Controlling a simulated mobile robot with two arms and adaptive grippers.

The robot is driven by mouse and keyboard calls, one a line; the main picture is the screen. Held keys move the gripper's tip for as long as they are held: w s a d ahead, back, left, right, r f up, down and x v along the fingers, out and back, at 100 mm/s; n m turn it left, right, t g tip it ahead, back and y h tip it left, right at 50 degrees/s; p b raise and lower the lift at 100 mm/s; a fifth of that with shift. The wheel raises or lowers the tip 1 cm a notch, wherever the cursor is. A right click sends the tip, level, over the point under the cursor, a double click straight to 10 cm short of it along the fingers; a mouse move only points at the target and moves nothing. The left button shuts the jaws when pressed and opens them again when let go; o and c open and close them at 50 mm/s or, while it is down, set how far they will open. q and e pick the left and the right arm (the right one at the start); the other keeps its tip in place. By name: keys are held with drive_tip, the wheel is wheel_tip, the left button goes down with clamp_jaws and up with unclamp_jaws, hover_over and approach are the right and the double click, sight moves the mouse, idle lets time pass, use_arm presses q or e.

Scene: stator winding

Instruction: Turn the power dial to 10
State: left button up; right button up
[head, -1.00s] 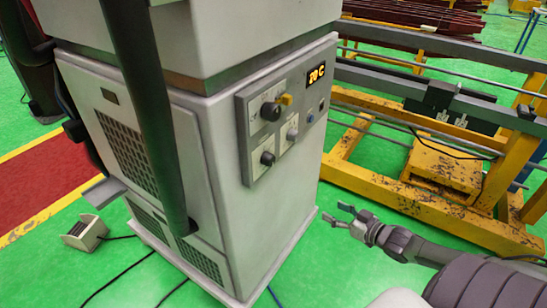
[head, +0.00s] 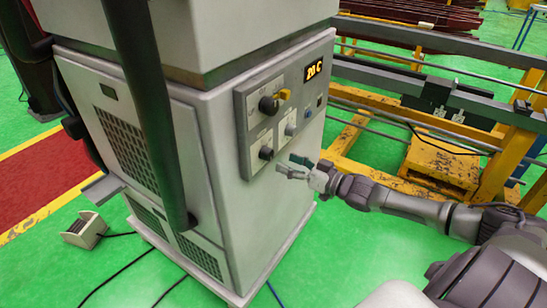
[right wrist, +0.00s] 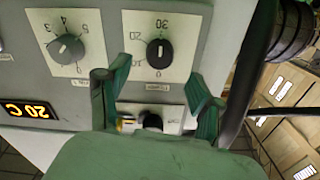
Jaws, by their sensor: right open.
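The grey control panel (head: 243,106) on the front of the pale machine carries several knobs. A black dial (right wrist: 160,52) marked 0, 10, 20 and 30 shows in the right wrist view, its pointer toward 0; it appears as the lower-left knob (head: 265,153) in the head view. Its label is too small to read. A grey dial (right wrist: 67,48) with single-digit marks sits beside it, also seen in the head view (head: 290,130). My right gripper (head: 291,167) is open and empty, close to the lower panel; its green fingers (right wrist: 150,88) show apart, short of the 0–30 dial. My left gripper is not in view.
A black knob with a yellow part (head: 268,105) is at the panel's upper left. An orange display (head: 314,70) reads 20 C. Yellow metal frames (head: 385,189) stand to the right. A small grey box (head: 84,229) and cables lie on the green floor.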

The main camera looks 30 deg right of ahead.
sight(271, 156)
drive_tip(key=shift+x, duration=2.8)
drive_tip(key=c, duration=1.1)
